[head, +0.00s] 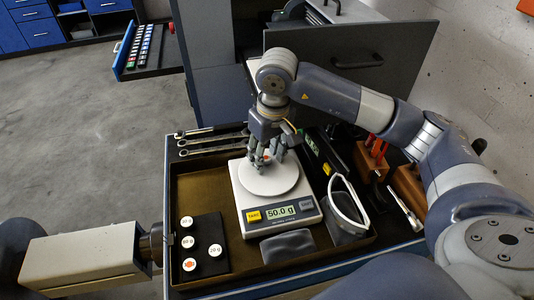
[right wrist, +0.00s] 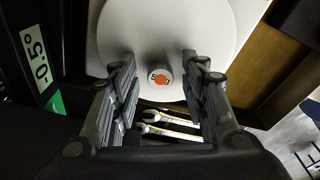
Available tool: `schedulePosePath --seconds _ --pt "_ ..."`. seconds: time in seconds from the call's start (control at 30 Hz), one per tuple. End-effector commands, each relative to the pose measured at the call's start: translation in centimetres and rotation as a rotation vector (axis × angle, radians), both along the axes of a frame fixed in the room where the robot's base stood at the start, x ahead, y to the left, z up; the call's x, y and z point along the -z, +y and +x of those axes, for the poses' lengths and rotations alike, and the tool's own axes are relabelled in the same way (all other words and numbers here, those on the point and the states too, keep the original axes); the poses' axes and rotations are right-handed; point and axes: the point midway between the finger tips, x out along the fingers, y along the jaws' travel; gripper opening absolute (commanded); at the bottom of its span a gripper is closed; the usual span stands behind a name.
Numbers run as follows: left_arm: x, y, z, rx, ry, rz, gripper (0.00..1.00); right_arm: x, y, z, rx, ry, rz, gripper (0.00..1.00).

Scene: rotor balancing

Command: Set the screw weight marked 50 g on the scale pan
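A small round weight with an orange mark on its white top (right wrist: 160,77) stands on the white scale pan (right wrist: 208,27); its marking is not readable. The pan also shows in the head view (head: 268,184), and the scale display (head: 280,212) reads 50.0 g. My right gripper (head: 266,160) is low over the far part of the pan. In the right wrist view its fingers (right wrist: 160,85) are spread on both sides of the weight, with a gap on each side. No left gripper fingers show in the head view.
A black holder (head: 204,262) at the tray's left bears several round weights. A grey pouch (head: 287,246) and white-framed goggles (head: 348,205) lie near the scale. Wrenches (head: 213,143) lie behind the tray. A black level device (head: 322,153) is right of the pan.

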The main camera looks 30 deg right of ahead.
Motion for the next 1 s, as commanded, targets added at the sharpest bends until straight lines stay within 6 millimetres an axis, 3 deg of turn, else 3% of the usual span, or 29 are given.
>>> schedulePosePath --seconds 0.3,0.73,1.0 --pt "-0.3 0.0 0.0 0.000 0.000 0.000 0.40 -0.8 0.0 0.0 0.000 -0.003 0.000 0.41" --pt "1.7 0.0 -0.1 0.000 0.001 0.000 0.40 -9.8 -0.2 -1.0 0.000 -0.006 0.000 0.41" --pt "1.4 0.0 -0.1 0.000 0.001 0.000 0.40 -12.0 -0.3 -1.3 0.001 -0.001 0.000 0.41"
